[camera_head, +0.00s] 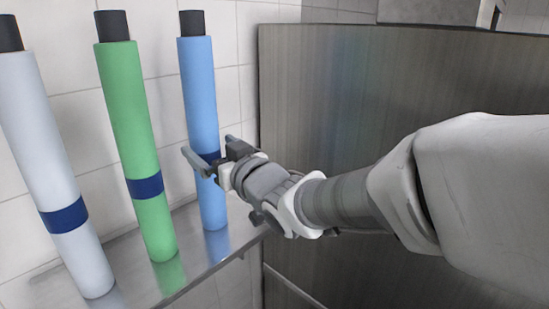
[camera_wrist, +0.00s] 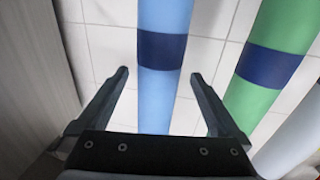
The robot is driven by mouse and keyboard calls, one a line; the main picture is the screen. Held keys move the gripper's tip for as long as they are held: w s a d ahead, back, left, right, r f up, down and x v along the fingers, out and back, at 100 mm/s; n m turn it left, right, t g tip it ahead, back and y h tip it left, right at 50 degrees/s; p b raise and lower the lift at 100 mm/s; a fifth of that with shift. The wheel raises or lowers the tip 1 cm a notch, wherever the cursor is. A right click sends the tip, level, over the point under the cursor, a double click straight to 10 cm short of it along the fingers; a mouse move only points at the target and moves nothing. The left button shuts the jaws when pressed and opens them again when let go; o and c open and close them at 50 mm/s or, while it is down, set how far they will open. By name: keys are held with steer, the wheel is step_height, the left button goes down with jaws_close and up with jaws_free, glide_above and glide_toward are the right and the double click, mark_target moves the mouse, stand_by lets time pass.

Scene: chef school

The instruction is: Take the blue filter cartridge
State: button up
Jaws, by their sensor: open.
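The blue filter cartridge (camera_head: 200,95) is a tall light-blue tube with a black top and a dark-blue band. It stands upright on a metal shelf (camera_head: 190,262) against the tiled wall. My gripper (camera_head: 208,157) is open at about the height of the band, and its fingers partly cover the tube there. In the wrist view, the blue cartridge (camera_wrist: 161,100) runs between the two open fingers of my gripper (camera_wrist: 158,75), with space on both sides. I cannot tell whether either finger touches it.
A green cartridge (camera_head: 132,120) and a white one (camera_head: 35,140) stand to the left on the same shelf. The green one (camera_wrist: 262,85) is close to the right finger in the wrist view. A large metal panel (camera_head: 320,100) stands close on the right.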

mark_target(198, 136)
steer(key=shift+p+x, duration=1.1)
steer(key=shift+x, duration=2.4)
steer(key=shift+d, duration=0.1)
jaws_close()
steer(key=shift+r, duration=0.15)
